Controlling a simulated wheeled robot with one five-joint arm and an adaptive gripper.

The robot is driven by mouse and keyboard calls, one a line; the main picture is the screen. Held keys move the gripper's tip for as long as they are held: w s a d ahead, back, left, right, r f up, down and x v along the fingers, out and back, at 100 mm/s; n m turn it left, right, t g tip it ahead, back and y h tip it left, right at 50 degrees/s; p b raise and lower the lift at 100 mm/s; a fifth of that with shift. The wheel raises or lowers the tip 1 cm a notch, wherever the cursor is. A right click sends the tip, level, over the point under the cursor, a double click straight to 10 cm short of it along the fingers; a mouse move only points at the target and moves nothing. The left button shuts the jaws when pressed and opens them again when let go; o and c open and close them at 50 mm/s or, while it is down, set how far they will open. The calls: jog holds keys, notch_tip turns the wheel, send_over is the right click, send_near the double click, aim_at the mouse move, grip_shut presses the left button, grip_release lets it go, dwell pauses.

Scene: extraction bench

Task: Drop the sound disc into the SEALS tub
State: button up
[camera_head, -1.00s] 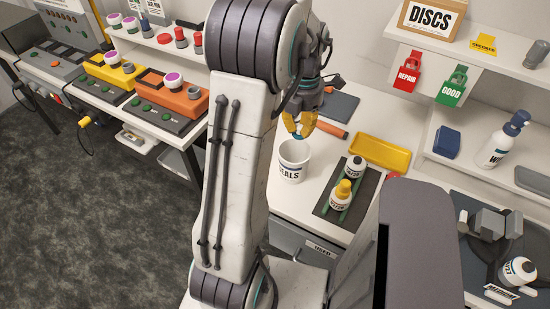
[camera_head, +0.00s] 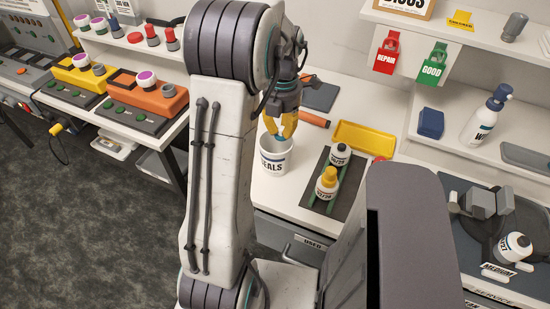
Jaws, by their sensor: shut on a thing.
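The white SEALS tub (camera_head: 270,167) stands upright on the bench near the middle of the head view. My gripper (camera_head: 279,132), with yellow fingers, points down over the tub's mouth. It is shut on a small teal piece (camera_head: 278,139), which I take to be the disc; only a sliver shows, level with the tub's rim. The fingers cover most of the disc, so its shape and condition cannot be seen. I cannot tell whether it touches the rim. The tub's near wall hides its inside.
Right of the tub, two bottles stand on a dark rack (camera_head: 333,191), with a yellow tray (camera_head: 364,139) behind. An orange rod (camera_head: 313,119) and a dark plate lie farther back. Green GOOD (camera_head: 432,66) and red REPAIR (camera_head: 386,58) tags hang from the shelf.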

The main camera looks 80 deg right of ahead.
jog(key=shift+f, duration=0.35)
jog(key=o, duration=0.8)
notch_tip(320, 180, up, 12)
dwell(0.5)
dwell(0.7)
